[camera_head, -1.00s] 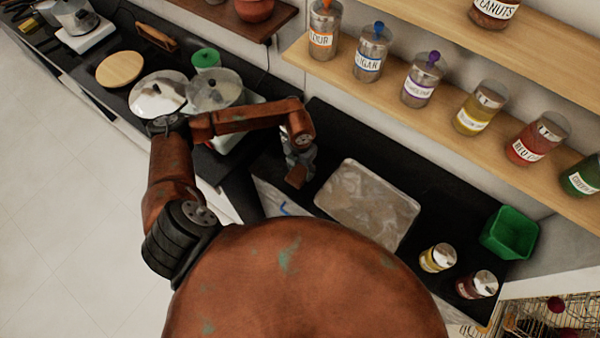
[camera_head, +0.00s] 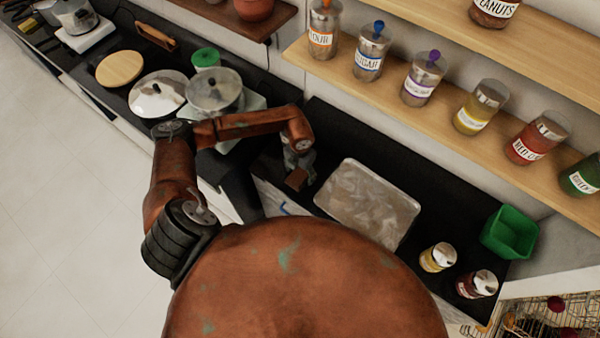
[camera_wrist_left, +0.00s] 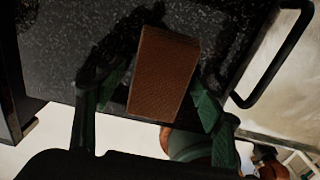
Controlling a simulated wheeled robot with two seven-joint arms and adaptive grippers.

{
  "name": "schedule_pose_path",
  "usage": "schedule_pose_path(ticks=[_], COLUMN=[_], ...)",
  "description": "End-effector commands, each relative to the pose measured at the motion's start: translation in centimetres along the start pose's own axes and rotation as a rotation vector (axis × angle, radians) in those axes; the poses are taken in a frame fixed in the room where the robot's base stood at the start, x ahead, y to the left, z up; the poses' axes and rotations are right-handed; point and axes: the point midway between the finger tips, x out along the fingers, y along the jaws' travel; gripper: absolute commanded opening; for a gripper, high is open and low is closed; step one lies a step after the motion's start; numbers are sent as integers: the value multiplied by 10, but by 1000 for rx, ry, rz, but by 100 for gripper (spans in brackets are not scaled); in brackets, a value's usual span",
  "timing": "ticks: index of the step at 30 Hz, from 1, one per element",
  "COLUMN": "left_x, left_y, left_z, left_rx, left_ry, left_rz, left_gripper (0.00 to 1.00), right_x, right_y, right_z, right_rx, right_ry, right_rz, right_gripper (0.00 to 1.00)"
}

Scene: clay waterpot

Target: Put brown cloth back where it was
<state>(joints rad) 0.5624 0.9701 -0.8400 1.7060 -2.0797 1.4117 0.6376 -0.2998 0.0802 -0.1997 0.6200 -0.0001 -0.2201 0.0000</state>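The brown cloth (camera_head: 296,180) is a small folded block at the end of my left arm in the camera_head view. In the left wrist view the brown cloth (camera_wrist_left: 163,75) is upright between the fingers and overlaps the counter's edge. My left gripper (camera_head: 300,171) is over the dark counter, left of the grey mottled tray. The cloth seems raised above the counter. My right gripper is not in view.
The grey tray (camera_head: 367,205) lies on the dark counter (camera_head: 340,135). Two jars (camera_head: 437,257) and a green container (camera_head: 510,232) stand at the right. A metal pot (camera_head: 215,92) and a lid (camera_head: 158,95) are at the left. A jar shelf (camera_head: 450,130) runs along the wall.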

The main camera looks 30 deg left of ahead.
Motion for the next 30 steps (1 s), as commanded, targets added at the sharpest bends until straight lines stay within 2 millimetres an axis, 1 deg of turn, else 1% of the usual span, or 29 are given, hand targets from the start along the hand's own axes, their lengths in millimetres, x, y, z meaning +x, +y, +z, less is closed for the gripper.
schedule_pose_path(ticks=[8, 11, 13, 17, 24, 27, 30], left_x=[-1, -5, -12, -35, -86, -102, -114], left_y=[0, 0, 0, 0, 0, 1, 0], left_z=[0, 0, 1, 1, 2, 1, 1], left_rx=[0, 0, 1, 3, 1, 1, 1], left_ry=[0, -1, -3, -4, -4, -2, -2], left_rz=[0, 0, 1, 1, 1, 2, 1], left_gripper=[66, 66, 66, 66, 66, 66, 66], right_x=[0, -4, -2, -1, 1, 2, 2], right_y=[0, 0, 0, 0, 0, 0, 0], right_z=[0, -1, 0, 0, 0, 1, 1], right_rx=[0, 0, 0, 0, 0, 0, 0], right_ry=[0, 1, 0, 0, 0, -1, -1], right_rz=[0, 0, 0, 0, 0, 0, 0], right_gripper=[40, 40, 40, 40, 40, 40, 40])
